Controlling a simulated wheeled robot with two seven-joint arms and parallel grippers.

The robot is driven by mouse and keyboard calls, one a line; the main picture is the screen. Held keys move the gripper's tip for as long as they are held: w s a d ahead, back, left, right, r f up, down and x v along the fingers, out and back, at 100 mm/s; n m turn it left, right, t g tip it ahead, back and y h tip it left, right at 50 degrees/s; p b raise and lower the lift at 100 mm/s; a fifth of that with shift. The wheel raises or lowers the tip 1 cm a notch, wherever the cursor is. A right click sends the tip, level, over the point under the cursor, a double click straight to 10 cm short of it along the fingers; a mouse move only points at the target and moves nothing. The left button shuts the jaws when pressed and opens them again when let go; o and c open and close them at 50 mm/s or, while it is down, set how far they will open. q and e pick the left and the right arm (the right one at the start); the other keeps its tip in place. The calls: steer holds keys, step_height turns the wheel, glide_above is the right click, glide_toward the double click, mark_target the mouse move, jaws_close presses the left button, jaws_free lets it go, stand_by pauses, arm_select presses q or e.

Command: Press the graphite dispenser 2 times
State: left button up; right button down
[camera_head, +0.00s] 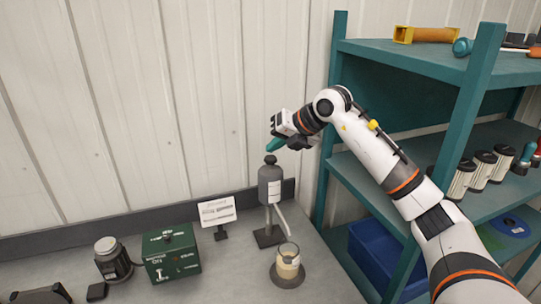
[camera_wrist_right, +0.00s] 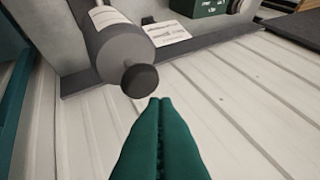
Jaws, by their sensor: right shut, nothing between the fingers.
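The graphite dispenser (camera_head: 270,184) is a grey bottle with a dark round knob on top, held upright on a stand with a dark base, with a pale spout slanting down. Below the spout, a clear cup with pale contents (camera_head: 288,262) stands on a round grey base. My right gripper (camera_head: 272,146) is shut and empty, its green fingers just above the knob. In the right wrist view the closed fingertips (camera_wrist_right: 160,100) are close to the dark knob (camera_wrist_right: 140,80); I cannot tell whether they touch. My left gripper is not in view.
A small sign (camera_head: 217,211), a green box (camera_head: 170,252) and a grey motor-like part (camera_head: 112,258) stand left of the dispenser. A teal shelf (camera_head: 400,55) with filters and tools stands on the right. A blue bin (camera_head: 375,250) sits on its lower level.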

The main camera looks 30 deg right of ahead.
mark_target(275, 159)
steer(key=shift+r, duration=0.1)
step_height(275, 159, up, 5)
steer(key=p, duration=0.4)
stand_by(0.4)
stand_by(2.2)
step_height(275, 159, up, 4)
steer(key=n+y+p, duration=0.1)
steer(key=n, duration=1.8)
steer(key=shift+p, duration=0.4)
steer(key=shift+f, duration=0.2)
